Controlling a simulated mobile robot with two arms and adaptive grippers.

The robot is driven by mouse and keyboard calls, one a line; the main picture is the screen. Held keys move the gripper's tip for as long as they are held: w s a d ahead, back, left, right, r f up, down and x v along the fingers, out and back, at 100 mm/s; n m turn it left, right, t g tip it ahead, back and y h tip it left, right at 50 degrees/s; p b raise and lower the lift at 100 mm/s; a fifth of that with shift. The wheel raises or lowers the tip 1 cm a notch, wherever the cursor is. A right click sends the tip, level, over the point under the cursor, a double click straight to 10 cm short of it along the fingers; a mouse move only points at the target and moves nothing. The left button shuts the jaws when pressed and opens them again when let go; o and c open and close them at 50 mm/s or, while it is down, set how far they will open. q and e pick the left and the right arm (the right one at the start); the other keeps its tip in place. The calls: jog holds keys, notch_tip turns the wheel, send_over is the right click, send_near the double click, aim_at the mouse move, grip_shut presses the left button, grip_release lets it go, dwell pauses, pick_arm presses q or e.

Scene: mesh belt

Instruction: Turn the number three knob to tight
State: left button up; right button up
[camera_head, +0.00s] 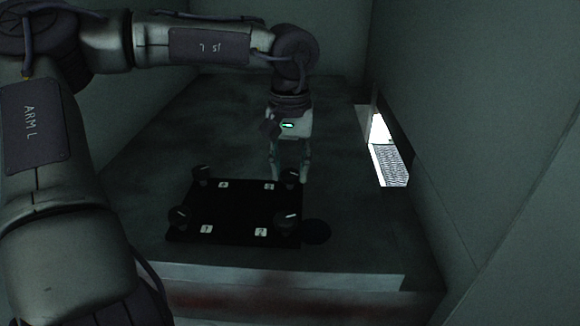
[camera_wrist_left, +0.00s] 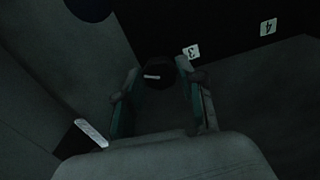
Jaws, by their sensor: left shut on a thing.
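A black panel (camera_head: 232,207) lies on the dark table and carries dark knobs near its corners, each beside a white number tag. The number three knob (camera_head: 291,176) is at the panel's far right corner, next to its tag (camera_head: 269,186). My left gripper (camera_head: 290,179) comes down over this knob and is shut on it, one finger on each side. In the left wrist view the knob (camera_wrist_left: 157,74) sits between the fingertips, its white pointer line lying nearly level. The tag "3" (camera_wrist_left: 191,52) is just beyond. My right gripper is not in view.
The number two knob (camera_head: 287,218) is nearest in front, and the number four knob (camera_head: 201,174) is at the far left corner. A dark disc (camera_head: 316,231) lies right of the panel. A wall with a bright opening (camera_head: 387,155) bounds the right.

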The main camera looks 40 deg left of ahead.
aim_at(290, 173)
pick_arm(q)
jog(key=shift+m, duration=0.4)
jog(key=o, duration=1.1)
jog(key=shift+o, duration=0.2)
notch_tip(290, 173, up, 12)
dwell(0.4)
